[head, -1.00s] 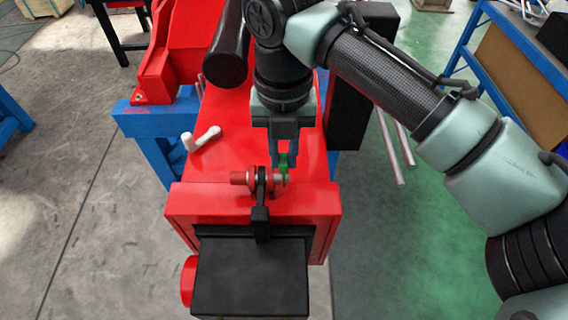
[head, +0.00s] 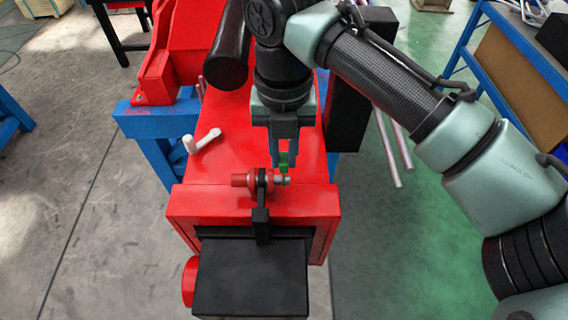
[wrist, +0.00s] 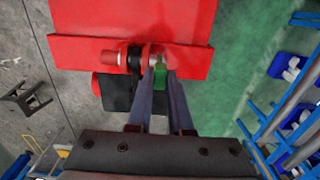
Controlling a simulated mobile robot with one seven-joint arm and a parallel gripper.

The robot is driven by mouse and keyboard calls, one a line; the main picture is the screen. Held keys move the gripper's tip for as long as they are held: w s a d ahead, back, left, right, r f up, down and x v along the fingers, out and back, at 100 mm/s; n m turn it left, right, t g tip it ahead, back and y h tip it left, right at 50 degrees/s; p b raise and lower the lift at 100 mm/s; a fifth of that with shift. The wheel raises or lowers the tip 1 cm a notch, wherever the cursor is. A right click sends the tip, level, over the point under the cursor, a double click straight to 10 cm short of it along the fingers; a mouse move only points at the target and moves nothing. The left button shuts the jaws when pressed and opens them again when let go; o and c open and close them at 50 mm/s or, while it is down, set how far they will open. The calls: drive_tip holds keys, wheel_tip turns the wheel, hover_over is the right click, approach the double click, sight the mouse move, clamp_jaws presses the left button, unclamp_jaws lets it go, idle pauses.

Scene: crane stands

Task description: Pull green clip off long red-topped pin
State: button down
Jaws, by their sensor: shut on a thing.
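The long pin (head: 280,181) lies crosswise through a dark bracket on the red machine, with its red top (head: 239,180) at the left and bare grey end at the right. It also shows in the wrist view, red top (wrist: 109,57) at left. The small green clip (head: 284,160) is between my gripper's fingertips (head: 283,157), just above the pin's right end. In the wrist view the clip (wrist: 160,73) sits at the fingertips near that end. My gripper is shut on it. Whether the clip still touches the pin is hard to tell.
A black bar (head: 261,226) runs from the bracket to a black block (head: 252,277) in front. A white-grey crank handle (head: 207,139) lies left on the red top (head: 232,150). A black post (head: 348,115) stands behind right.

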drive_tip(key=shift+r+p, duration=1.9)
drive_tip(key=shift+r, duration=0.55)
